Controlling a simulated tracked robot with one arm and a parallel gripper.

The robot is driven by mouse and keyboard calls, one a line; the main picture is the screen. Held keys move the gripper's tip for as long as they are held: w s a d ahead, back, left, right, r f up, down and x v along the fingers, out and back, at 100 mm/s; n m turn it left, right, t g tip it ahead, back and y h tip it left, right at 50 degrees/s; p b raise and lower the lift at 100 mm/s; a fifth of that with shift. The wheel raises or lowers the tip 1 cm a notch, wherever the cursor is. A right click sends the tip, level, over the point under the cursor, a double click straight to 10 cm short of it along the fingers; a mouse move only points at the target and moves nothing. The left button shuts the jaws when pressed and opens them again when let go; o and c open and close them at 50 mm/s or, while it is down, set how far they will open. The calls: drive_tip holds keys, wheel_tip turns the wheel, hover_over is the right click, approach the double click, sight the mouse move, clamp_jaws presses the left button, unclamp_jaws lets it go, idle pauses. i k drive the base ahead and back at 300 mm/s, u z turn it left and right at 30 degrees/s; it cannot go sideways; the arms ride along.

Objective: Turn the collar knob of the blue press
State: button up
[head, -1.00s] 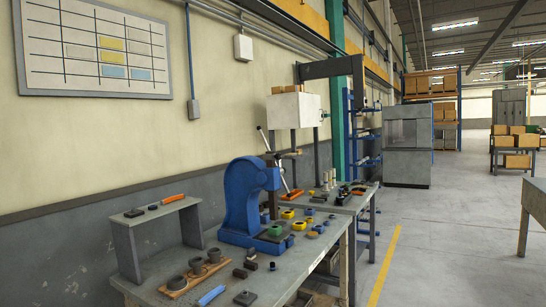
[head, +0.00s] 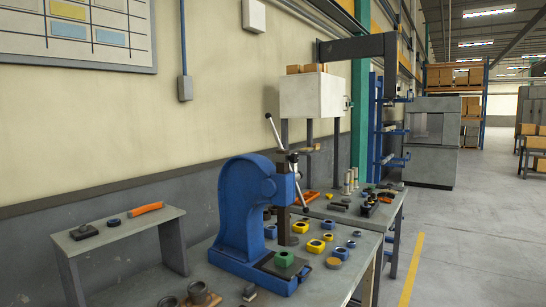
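The blue press (head: 241,205) stands on the grey workbench, with its curved body on the left and its head towards the right. I cannot tell for sure which part is the collar knob. The dark vertical ram (head: 284,225) hangs below the head. A green block (head: 284,258) sits on the press base. My gripper is not in view.
A small grey shelf (head: 118,232) stands at the bench's left with an orange-handled tool (head: 146,209) on it. Several yellow and blue parts lie right of the press. A white box-shaped machine (head: 308,96) stands behind. The aisle at right is clear.

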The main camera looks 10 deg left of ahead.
sight(293, 158)
drive_tip(key=i, duration=0.25)
drive_tip(key=k, duration=0.45)
drive_tip(key=z, duration=0.85)
drive_tip(key=i, duration=1.6)
drive_tip(key=u, duration=0.3)
drive_tip(key=i, duration=1.1)
drive_tip(key=u, duration=0.8)
drive_tip(key=k, duration=0.75)
drive_tip(key=u, duration=0.25)
drive_tip(key=i, duration=0.25)
drive_tip(key=z, duration=0.15)
